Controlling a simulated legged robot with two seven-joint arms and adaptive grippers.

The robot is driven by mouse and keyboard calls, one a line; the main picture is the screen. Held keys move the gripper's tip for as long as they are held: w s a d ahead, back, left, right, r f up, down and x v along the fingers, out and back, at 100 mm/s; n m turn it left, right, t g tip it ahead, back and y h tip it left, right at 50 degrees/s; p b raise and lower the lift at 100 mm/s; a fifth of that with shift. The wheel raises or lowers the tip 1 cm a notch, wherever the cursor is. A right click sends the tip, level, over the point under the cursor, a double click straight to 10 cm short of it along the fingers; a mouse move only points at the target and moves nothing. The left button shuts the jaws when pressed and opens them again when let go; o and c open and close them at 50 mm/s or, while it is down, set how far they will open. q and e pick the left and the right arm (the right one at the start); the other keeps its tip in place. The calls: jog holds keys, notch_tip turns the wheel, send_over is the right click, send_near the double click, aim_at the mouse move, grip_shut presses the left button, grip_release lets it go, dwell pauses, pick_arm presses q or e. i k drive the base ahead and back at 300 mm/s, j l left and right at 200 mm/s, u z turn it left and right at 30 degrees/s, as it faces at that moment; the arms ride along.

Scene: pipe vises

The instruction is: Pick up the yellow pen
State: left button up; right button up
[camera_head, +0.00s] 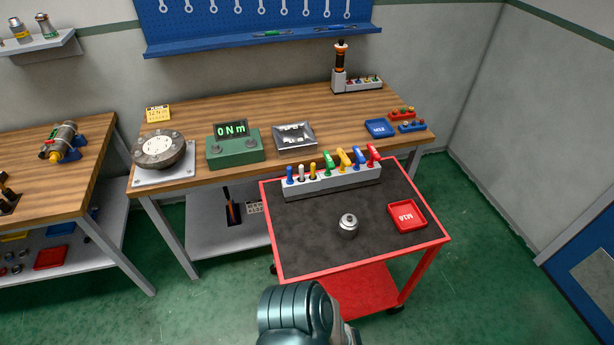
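The yellow pen (313,171) stands upright in the grey rack (335,183) at the back of the red cart. It is the third from the left, to the right of a blue pen (290,175) and a white pen (301,173). The lower part of the yellow pen is hidden in the rack. Part of my own teal arm shows at the bottom centre, in front of the cart. No gripper fingers show in the head view.
Green, yellow, blue and red handled tools (358,158) fill the rack's right side. A metal part (348,225) and a red M16 tray (407,216) sit on the cart's dark top (305,245). A wooden workbench (225,105) with a green torque meter (235,150) stands behind.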

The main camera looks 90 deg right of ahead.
aim_at(313, 177)
jog(key=i+z, duration=0.2)
jog(key=z, duration=0.25)
jog(key=i+z, duration=0.2)
jog(key=z, duration=0.25)
jog(key=i+j+z, duration=0.15)
jog(key=z, duration=0.3)
jog(key=i+z, duration=0.1)
jog(key=z, duration=0.35)
jog(key=j+z, duration=0.15)
jog(key=z, duration=0.35)
jog(key=i+j+z, duration=0.15)
jog(key=z, duration=0.3)
jog(key=j+z, duration=0.1)
jog(key=z, duration=0.4)
jog(key=j+z, duration=0.2)
jog(key=z, duration=0.25)
jog(key=i, duration=0.05)
